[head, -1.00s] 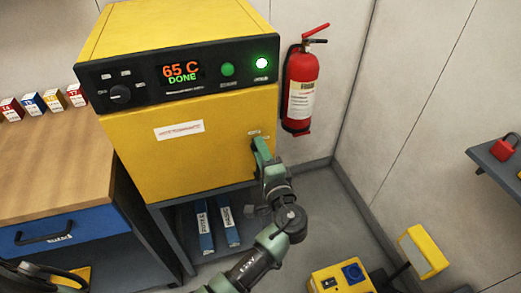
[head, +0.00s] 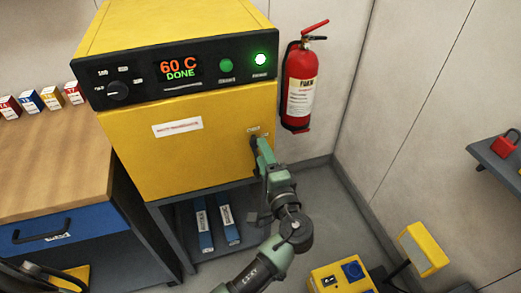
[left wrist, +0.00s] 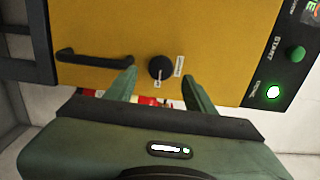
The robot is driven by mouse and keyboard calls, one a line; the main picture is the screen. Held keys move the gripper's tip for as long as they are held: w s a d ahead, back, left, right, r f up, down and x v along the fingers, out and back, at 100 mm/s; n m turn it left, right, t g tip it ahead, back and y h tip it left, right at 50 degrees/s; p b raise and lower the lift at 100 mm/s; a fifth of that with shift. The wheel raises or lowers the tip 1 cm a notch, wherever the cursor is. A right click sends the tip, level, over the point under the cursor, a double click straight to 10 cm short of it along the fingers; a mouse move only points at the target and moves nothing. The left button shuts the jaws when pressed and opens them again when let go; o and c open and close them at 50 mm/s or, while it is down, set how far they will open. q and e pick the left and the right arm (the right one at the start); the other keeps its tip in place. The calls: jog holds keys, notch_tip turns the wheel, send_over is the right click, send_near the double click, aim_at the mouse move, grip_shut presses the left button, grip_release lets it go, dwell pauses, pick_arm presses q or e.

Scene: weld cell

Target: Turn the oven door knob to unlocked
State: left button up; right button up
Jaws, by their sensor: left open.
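The yellow oven (head: 215,125) stands on a grey stand, its display reading 60 C DONE with a lit lamp at the right. In the left wrist view, the round black door knob (left wrist: 160,67) is on the yellow door, with small white labels to its right and below. Its exact pointer setting is too small to read. My left gripper (left wrist: 160,80) is open and empty, its green fingertips at either side of the knob's lower edge, without clear contact. In the head view my left gripper (head: 262,150) covers the knob.
A black bar handle (left wrist: 95,58) sits left of the knob in the wrist view. A red fire extinguisher (head: 300,90) hangs right of the oven. A yellow box (head: 340,278) stands low at right. A wooden-topped bench (head: 55,165) is at left.

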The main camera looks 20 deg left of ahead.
pick_arm(q)
jog(key=v, duration=0.4)
jog(key=shift+s+d+b, duration=0.25)
jog(key=shift+s+b, duration=0.1)
jog(key=shift+b, duration=0.05)
jog(key=s+f+g+h, duration=0.2)
jog(key=s+f, duration=0.1)
jog(key=f, duration=0.9)
jog(key=s+a+f+m+g+h, duration=0.1)
jog(key=s+f+g+h, duration=0.2)
jog(key=f, duration=0.9)
jog(key=s+f+g+h, duration=0.2)
jog(key=s+f, duration=0.1)
jog(key=f, duration=0.9)
jog(key=s+a+f+n+g+h, duration=0.2)
jog(key=s+a+f+n+g, duration=0.15)
jog(key=s+f, duration=1)
jog(key=s+a+f+n+g, duration=0.1)
jog(key=s+a+f+n, duration=0.2)
jog(key=s, duration=0.7)
jog(key=s+a+f+n+g+h, duration=0.1)
jog(key=s+a+f+n+g, duration=0.1)
jog(key=s, duration=0.9)
notch_tip(320, 180, down, 2)
jog(key=shift+s+a+f+n, duration=0.1)
jog(key=shift+s+a+n, duration=0.1)
jog(key=shift+a+n, duration=0.75)
jog(key=shift+a+g, duration=0.15)
jog(key=shift+g, duration=0.1)
